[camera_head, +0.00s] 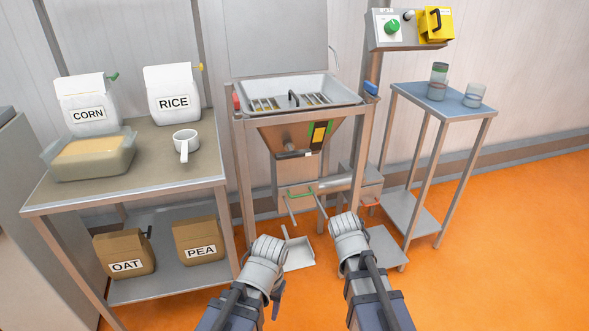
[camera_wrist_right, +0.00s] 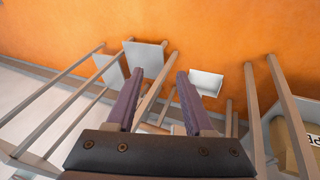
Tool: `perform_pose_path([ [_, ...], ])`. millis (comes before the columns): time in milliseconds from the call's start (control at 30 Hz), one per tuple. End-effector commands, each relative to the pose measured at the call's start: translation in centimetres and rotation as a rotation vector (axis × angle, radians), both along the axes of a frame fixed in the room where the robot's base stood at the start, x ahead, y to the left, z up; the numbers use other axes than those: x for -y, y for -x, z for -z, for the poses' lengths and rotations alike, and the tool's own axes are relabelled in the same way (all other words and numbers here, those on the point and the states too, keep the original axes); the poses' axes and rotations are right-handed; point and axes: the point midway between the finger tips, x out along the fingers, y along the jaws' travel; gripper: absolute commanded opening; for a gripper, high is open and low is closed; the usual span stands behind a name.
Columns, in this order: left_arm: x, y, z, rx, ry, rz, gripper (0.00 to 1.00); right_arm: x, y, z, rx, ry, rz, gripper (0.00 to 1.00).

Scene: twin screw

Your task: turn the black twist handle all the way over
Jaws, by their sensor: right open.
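A yellow switch box (camera_head: 437,27) is on the control panel at the upper right in the head view. A black twist handle (camera_head: 434,19) is on its front. In the head view both my arms reach in low in front of the machine, well below the switch box. My left wrist (camera_head: 264,258) shows there, but its fingers cannot be made out clearly.
The panel has a green knob (camera_head: 392,27). A blue-topped side table (camera_head: 455,103) holds jars below it. The left table (camera_head: 140,142) carries CORN and RICE bags, a tub and a mug. A white tray (camera_head: 299,253) is low below the machine. Orange floor is clear at right.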

Motion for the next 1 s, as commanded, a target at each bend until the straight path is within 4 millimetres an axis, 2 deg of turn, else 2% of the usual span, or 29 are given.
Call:
perform_pose_path([
  [33, 0.0, 0.0, 1.4, 0.0, 0.0, 0.0, 0.54, 0.3, -2.6, 0.4, 0.059, 0.075, -0.037, 0.53],
  [67, 0.0, 0.0, 1.5, 0.0, 0.0, 0.0, 0.54, 0.5, -3.8, -0.2, 0.095, 0.119, -0.061, 0.53],
  [167, 0.0, 0.0, 1.7, 0.0, -0.001, 0.0, 0.54, 0.3, -7.8, -2.7, 0.213, 0.275, -0.156, 0.53],
  [267, 0.0, 0.0, 1.7, 0.0, -0.001, 0.0, 0.54, -1.2, -12.0, -6.1, 0.337, 0.44, -0.28, 0.53],
  [367, 0.0, 0.0, 1.6, 0.0, -0.001, 0.0, 0.54, -4.5, -16.0, -10.1, 0.466, 0.616, -0.439, 0.53],
  [400, 0.0, 0.0, 1.6, 0.0, -0.001, 0.0, 0.54, -6.2, -17.3, -11.6, 0.513, 0.683, -0.506, 0.53],
  [500, 0.0, 0.0, 1.6, 0.0, -0.001, 0.0, 0.54, -10.6, -19.8, -14.7, 0.612, 0.829, -0.665, 0.53],
  [600, 0.0, 0.0, 1.6, 0.0, -0.001, 0.0, 0.54, -14.2, -21.0, -16.6, 0.676, 0.932, -0.786, 0.53],
  [700, 0.0, 0.0, 1.6, 0.0, -0.001, 0.0, 0.54, -16.6, -21.5, -17.6, 0.711, 0.995, -0.864, 0.53],
  [800, 0.0, 0.0, 1.6, 0.0, -0.001, 0.0, 0.54, -17.8, -21.7, -18.0, 0.727, 1.025, -0.902, 0.53],
  [1000, 0.0, 0.0, 1.6, 0.0, 0.0, 0.0, 0.54, -18.1, -21.8, -18.1, 0.731, 1.036, -0.913, 0.53],
])
